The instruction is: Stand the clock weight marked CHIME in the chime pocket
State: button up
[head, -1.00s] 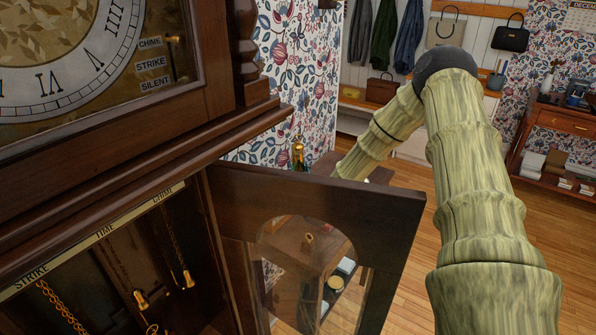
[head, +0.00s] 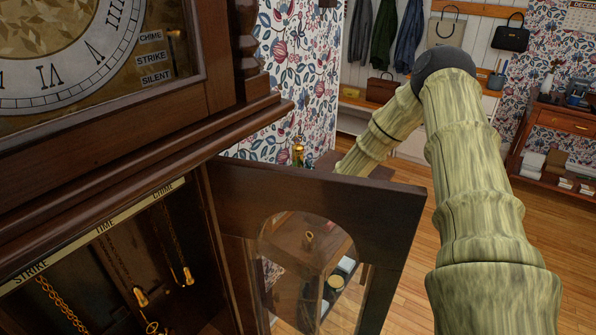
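The tall clock's dark case (head: 225,105) fills the left. A strip in its lower opening reads STRIKE, TIME and CHIME (head: 163,187). Gold chains hang below the strip, and the one under CHIME ends in a brass hook (head: 188,276). The clock's glazed door (head: 320,195) stands open towards the right. My arm rises on the right, bends at a dark joint and runs down left behind the door top. My gripper is not visible. I see no weight marked CHIME, and I cannot make out the chime pocket.
A small table (head: 327,238) shows through the door glass, with a ring-topped item (head: 309,237) and a round tin (head: 334,283). A gold-topped bottle (head: 298,153) stands behind the door. Coats and bags hang at the back. Wooden floor (head: 405,280) is clear between door and arm.

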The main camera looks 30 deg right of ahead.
aim_at(298, 145)
jog(key=shift+s+d+f, duration=0.1)
jog(key=shift+f, duration=0.2)
jog(key=shift+r, duration=5.2)
